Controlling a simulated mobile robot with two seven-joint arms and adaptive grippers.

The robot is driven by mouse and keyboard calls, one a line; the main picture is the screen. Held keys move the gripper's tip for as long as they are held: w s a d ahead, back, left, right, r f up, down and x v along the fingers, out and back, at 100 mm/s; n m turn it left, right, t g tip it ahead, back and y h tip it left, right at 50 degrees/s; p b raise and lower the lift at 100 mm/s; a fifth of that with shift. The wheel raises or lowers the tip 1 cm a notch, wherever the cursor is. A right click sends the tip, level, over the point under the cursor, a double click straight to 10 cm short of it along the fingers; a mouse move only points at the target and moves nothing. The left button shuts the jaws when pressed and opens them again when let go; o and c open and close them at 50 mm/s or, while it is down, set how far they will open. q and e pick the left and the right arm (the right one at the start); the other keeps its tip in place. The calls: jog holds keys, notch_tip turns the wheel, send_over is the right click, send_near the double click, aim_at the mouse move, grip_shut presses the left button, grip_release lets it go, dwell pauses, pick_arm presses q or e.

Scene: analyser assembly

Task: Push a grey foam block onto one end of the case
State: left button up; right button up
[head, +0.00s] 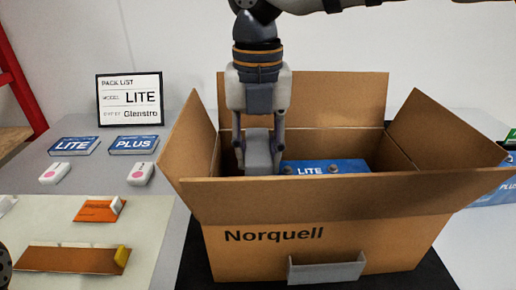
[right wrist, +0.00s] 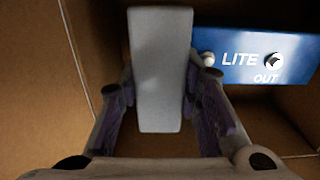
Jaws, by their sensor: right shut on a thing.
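My right gripper (head: 263,160) reaches down into the open cardboard box and is shut on a grey foam block (head: 262,150). In the right wrist view the block (right wrist: 160,70) stands between the two fingers. The blue case (head: 328,166), marked LITE, lies in the box just right of the block. In the right wrist view the case (right wrist: 240,70) shows its LITE and OUT print and round fittings. The block is beside the case's left end; I cannot tell whether they touch. The case's lower part is hidden by the box front.
The Norquell box (head: 270,255) has its flaps spread open and stands on a black mat (head: 190,270). A grey notched piece (head: 327,270) is at its front. Left are LITE (head: 74,146) and PLUS (head: 134,145) boxes, small white devices, orange cards and a pack list sign (head: 130,99).

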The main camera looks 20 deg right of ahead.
pick_arm(q)
jog(key=shift+w+r, duration=0.1)
pick_arm(e)
jog(key=shift+f, duration=0.95)
dwell(0.7)
jog(key=o, duration=1)
jog(key=shift+r+p, duration=1.4)
jog(key=shift+r, duration=1.25)
jog(key=shift+r+p, duration=0.4)
jog(key=shift+r, duration=0.6)
pick_arm(q)
jog(key=shift+t, duration=0.9)
jog(key=w+r, duration=0.4)
jog(key=shift+w, duration=0.1)
pick_arm(e)
jog(key=shift+f, duration=0.1)
